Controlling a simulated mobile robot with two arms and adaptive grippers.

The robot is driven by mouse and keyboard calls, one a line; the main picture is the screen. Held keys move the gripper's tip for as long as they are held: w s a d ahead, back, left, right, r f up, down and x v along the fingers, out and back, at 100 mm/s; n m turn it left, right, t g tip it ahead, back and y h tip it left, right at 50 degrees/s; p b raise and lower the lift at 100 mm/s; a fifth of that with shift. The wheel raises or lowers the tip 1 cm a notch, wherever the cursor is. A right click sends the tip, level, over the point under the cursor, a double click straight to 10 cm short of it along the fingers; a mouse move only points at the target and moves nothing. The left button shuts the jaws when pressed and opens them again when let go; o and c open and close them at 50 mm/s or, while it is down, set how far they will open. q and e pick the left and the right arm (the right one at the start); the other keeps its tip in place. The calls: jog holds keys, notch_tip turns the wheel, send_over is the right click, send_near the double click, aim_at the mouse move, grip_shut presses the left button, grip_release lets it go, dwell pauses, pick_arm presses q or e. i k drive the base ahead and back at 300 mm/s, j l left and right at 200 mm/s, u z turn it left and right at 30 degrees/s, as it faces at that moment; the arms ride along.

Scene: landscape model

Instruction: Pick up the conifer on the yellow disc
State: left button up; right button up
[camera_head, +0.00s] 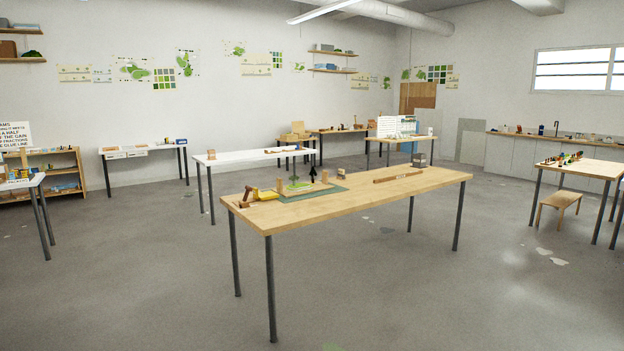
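Neither of my grippers is in view. A wooden table (350,205) stands ahead with small model pieces on it. A dark, pointed, tree-like piece (313,174) stands near the table's far edge. It may be the conifer, but it is too small to be sure, and I cannot make out a yellow disc under it. A small green piece (294,182) is to its left. A yellow piece (268,195) lies farther left, near a brown piece (247,197). A green mat (312,193) lies under part of the group.
A long brown strip (398,177) lies on the table's right half. A white table (225,157) stands behind. Another wooden table (590,167) and a low bench (559,203) are at the right. The grey floor (130,290) in front and to the left is clear.

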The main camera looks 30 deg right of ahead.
aim_at(313, 181)
jog(key=i+u, duration=0.1)
jog(key=i, duration=1.7)
jog(key=i+l+u, duration=0.1)
jog(key=i, duration=1.65)
jog(key=i+l+z, duration=0.2)
jog(key=i, duration=0.55)
jog(key=i+j+z, duration=0.2)
jog(key=i, duration=0.5)
jog(key=i+j+z, duration=0.2)
jog(key=i, duration=0.55)
jog(key=i+u, duration=0.15)
jog(key=i, duration=0.75)
jog(key=i+u, duration=0.15)
jog(key=i, duration=0.7)
jog(key=i+l+z, duration=0.15)
jog(key=i+z, duration=0.5)
jog(key=z, duration=0.15)
jog(key=i+z, duration=0.3)
jog(key=z, duration=0.15)
jog(key=i+j+z, duration=0.2)
jog(key=z, duration=0.2)
jog(key=i, duration=0.15)
